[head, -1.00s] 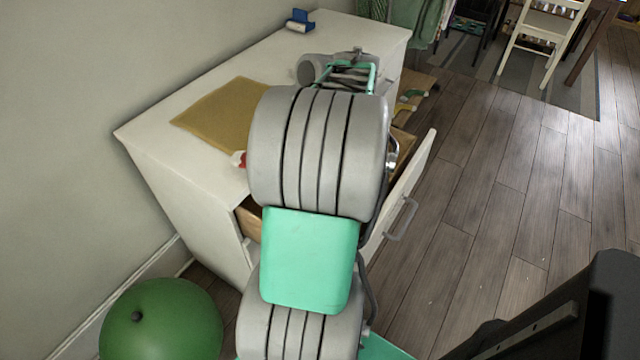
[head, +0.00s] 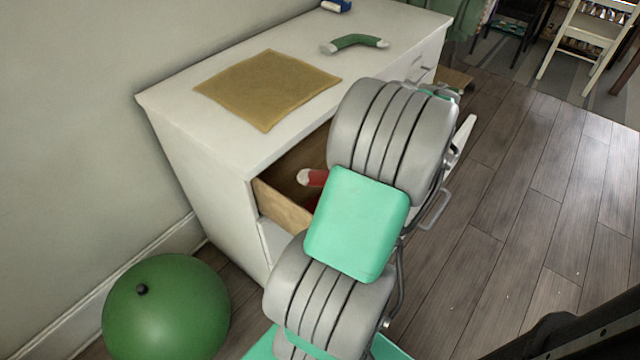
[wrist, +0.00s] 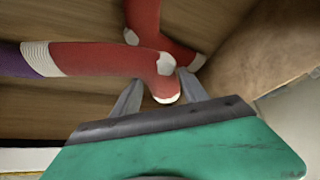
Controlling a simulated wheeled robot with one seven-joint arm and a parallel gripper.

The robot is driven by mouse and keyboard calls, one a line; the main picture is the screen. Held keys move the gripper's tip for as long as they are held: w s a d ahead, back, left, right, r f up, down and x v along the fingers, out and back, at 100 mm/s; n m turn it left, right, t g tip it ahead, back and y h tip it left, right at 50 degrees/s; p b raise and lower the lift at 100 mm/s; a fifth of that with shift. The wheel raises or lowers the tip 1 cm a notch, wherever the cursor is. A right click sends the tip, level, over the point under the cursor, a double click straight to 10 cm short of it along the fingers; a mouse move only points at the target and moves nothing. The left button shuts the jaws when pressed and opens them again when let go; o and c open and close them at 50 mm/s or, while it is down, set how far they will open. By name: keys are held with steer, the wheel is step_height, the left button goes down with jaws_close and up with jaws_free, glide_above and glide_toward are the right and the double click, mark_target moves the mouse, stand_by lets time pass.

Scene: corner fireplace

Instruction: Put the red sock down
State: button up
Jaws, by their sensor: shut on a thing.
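In the wrist view, a red sock (wrist: 110,60) with a white heel and toe lies across the wooden drawer floor. Its toe end is between the fingers of my gripper (wrist: 160,80), which is shut on it. A second red sock (wrist: 146,18) with white patches lies just behind it. In the head view, a red and white sock end (head: 316,178) shows inside the open drawer (head: 281,205); I cannot tell which of the two it is. My arm hides the gripper there.
A purple piece (wrist: 15,62) adjoins the held sock's white band. The white cabinet (head: 190,140) carries a tan mat (head: 265,88), a green sock (head: 355,42) and a blue item (head: 337,5). A green ball (head: 166,305) lies on the floor at left. The floor at right is clear.

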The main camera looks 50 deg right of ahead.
mark_target(312, 173)
steer(key=w+a+f, duration=0.1)
steer(key=w, duration=0.1)
steer(key=w+a+f+b, duration=0.1)
steer(key=w+a+f, duration=0.1)
steer(key=w, duration=0.1)
steer(key=w+a+f, duration=0.1)
steer(key=w+a, duration=0.1)
steer(key=shift+w+a+f+b, duration=0.1)
steer(key=shift+w+f+b, duration=0.15)
steer(key=shift+f+b, duration=0.1)
steer(key=shift+w+a+f+b, duration=0.25)
steer(key=shift+w+a+f, duration=0.2)
steer(key=shift+w+f, duration=0.15)
steer(key=shift+w+a+f+b, duration=0.2)
steer(key=shift+w+a+f, duration=0.2)
steer(key=shift+w+f, duration=0.2)
steer(key=o, duration=1.4)
steer(key=shift+r, duration=0.1)
steer(key=shift+o, duration=0.2)
steer(key=p+v, duration=0.3)
steer(key=v, duration=0.9)
steer(key=shift+p, duration=0.35)
steer(key=shift+r, duration=0.1)
